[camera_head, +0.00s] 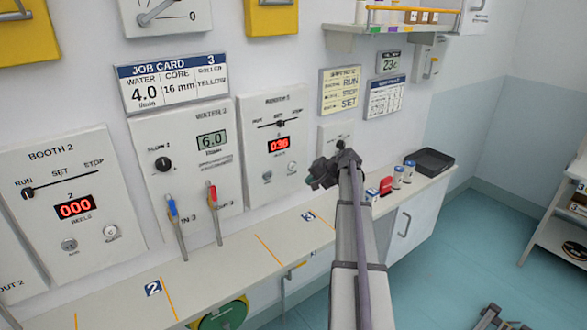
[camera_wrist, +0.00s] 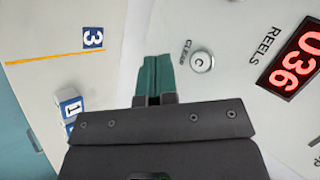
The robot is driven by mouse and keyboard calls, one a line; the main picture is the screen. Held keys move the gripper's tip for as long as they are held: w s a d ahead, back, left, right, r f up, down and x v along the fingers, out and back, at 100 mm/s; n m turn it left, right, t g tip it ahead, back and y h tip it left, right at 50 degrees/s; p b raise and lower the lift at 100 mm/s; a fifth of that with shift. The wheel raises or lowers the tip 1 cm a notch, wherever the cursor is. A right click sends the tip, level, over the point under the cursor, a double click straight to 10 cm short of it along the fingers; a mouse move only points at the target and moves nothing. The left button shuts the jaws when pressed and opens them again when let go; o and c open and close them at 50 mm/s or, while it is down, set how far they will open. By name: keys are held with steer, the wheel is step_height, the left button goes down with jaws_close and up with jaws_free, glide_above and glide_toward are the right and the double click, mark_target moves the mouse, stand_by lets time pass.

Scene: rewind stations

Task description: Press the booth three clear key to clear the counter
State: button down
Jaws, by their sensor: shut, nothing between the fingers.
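The booth three panel (camera_head: 278,140) is on the wall, with a red counter (camera_head: 279,144) reading 036. Its clear key (camera_wrist: 201,61) is a round silver button marked C, beside the word CLEAR, in the wrist view. In the head view it is the right one of two small keys (camera_head: 292,168) below the counter. My gripper (camera_head: 311,181) is right of and a little below that key in the head view. In the wrist view its teal fingers (camera_wrist: 155,60) are shut and empty, left of the key. No contact shows; the exact gap in depth is unclear.
Small canisters (camera_head: 398,176), a red item (camera_head: 386,186) and a black tray (camera_head: 429,162) stand on the shelf to the right. Red (camera_head: 214,210) and blue levers (camera_head: 176,225) stick out to the left.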

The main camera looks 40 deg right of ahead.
steer(key=w, duration=0.7)
steer(key=shift+w, duration=0.2)
stand_by(1.7)
steer(key=shift+w, duration=0.3)
steer(key=shift+w, duration=0.4)
stand_by(0.5)
steer(key=shift+s, duration=0.8)
steer(key=s, duration=0.5)
stand_by(0.3)
